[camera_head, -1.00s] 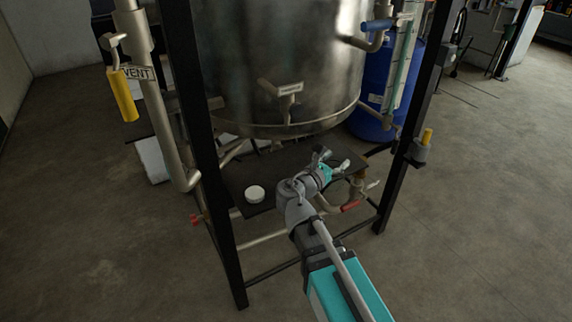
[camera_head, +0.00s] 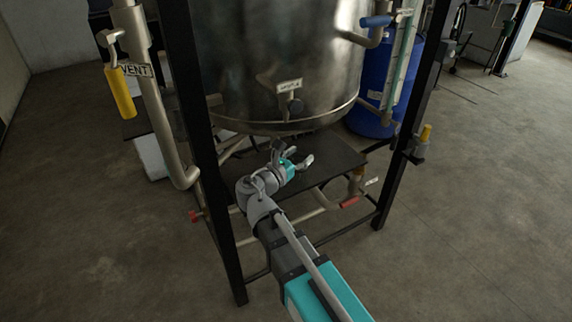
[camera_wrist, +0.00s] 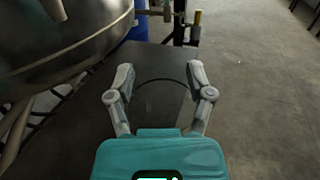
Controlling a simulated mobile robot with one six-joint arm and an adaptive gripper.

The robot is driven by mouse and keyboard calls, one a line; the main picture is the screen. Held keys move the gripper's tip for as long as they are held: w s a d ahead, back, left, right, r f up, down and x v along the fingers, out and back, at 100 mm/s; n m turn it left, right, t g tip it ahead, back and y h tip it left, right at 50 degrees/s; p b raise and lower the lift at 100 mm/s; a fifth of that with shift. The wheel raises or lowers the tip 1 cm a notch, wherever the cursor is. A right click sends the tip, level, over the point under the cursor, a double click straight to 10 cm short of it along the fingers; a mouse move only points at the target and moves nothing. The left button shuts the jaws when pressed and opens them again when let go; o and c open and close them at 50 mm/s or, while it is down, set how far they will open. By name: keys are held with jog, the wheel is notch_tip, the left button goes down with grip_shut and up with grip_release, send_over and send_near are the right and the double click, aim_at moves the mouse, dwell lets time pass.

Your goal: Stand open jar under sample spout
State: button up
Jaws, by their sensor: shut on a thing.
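My gripper (camera_head: 292,153) is over the dark shelf under the steel vessel. In the wrist view its fingers (camera_wrist: 160,76) are apart, shut on a clear, see-through jar (camera_wrist: 160,104). The jar's round rim shows as a thin dark arc, with no lid seen on it. The jar can hardly be made out in the head view. A labelled fitting (camera_head: 290,87), probably the sample spout, is on the vessel's front, with a dark round knob (camera_head: 295,106). It is above and behind my gripper in the picture. I cannot tell the jar's exact distance from it.
The dark shelf (camera_head: 330,153) is clear to the right of my gripper. Black frame legs (camera_head: 214,180) stand on both sides. The vessel (camera_head: 260,60) hangs low over the shelf. A red-handled valve (camera_head: 349,202) is below right, and a blue drum (camera_head: 378,90) is behind.

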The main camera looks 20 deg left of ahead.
jog(key=s+a, duration=0.7)
jog(key=a, duration=0.6)
jog(key=shift+s+n+y, duration=0.15)
jog(key=shift+n+y, duration=0.15)
jog(key=shift+y, duration=0.1)
jog(key=shift+r, duration=0.1)
jog(key=x, duration=1.8)
jog(key=shift+r, duration=0.25)
jog(key=shift+a+f, duration=0.1)
jog(key=shift+f+b, duration=1.7)
jog(key=shift+b, duration=0.05)
jog(key=shift+f, duration=0.15)
jog(key=o, duration=1.3)
